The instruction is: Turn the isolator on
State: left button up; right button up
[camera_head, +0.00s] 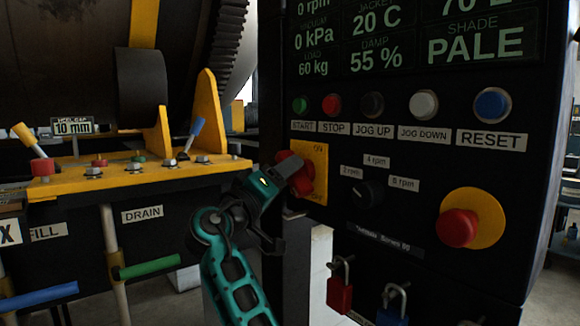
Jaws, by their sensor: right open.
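The isolator is a red rotary handle (307,179) on a yellow plate (318,152) at the left edge of the dark control panel. My left gripper is not in view.
Beside the isolator are a dark selector knob (367,194) and a red emergency button (457,228) on a yellow disc. A row of push buttons (372,104) lies above. Red (340,293) and blue (392,312) padlocks hang below. A yellow valve bench (130,180) stands left.

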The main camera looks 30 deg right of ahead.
jog(key=shift+x, duration=1)
